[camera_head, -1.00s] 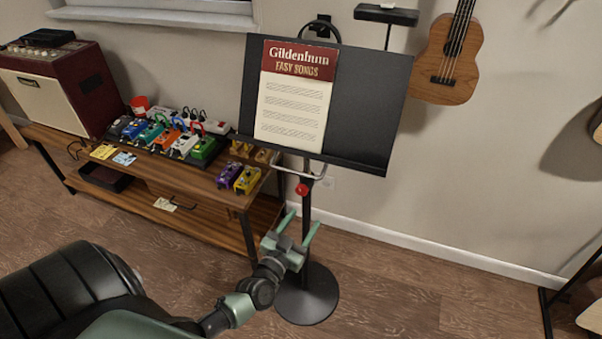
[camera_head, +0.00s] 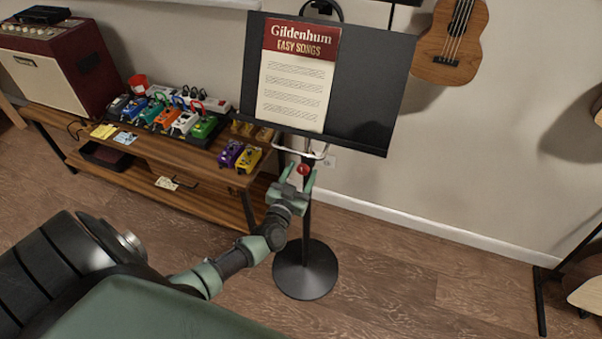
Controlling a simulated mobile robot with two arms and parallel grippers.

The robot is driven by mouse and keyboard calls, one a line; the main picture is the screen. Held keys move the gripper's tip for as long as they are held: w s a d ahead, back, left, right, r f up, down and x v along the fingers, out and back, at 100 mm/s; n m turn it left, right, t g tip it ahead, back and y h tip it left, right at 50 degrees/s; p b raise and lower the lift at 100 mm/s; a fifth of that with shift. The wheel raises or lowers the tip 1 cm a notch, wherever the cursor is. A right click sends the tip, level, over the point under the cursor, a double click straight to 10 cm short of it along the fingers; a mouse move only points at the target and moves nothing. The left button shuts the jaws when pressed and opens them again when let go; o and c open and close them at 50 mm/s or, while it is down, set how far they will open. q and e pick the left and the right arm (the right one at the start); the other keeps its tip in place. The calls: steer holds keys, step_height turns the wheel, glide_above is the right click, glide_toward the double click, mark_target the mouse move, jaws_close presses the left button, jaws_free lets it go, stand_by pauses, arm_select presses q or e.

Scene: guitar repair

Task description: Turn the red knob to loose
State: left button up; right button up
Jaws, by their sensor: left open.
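The red knob (camera_head: 303,169) sits on the post of the black music stand (camera_head: 372,90), just below the tray that holds the song sheet (camera_head: 295,85). My left gripper (camera_head: 300,177) is open. Its two green fingers point up, one on each side of the knob in the picture. The knob shows in the gap near the fingertips. I cannot tell whether the fingers touch it. The lower post is partly hidden behind my gripper. My right gripper is not in view.
A wooden bench (camera_head: 150,150) at the left holds a red amplifier (camera_head: 60,70) and several effect pedals (camera_head: 185,122). The stand's round base (camera_head: 306,270) rests on the wood floor. A ukulele (camera_head: 450,45) hangs on the wall.

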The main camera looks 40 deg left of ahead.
arm_select(q)
steer(key=shift+c, duration=0.3)
jaws_close()
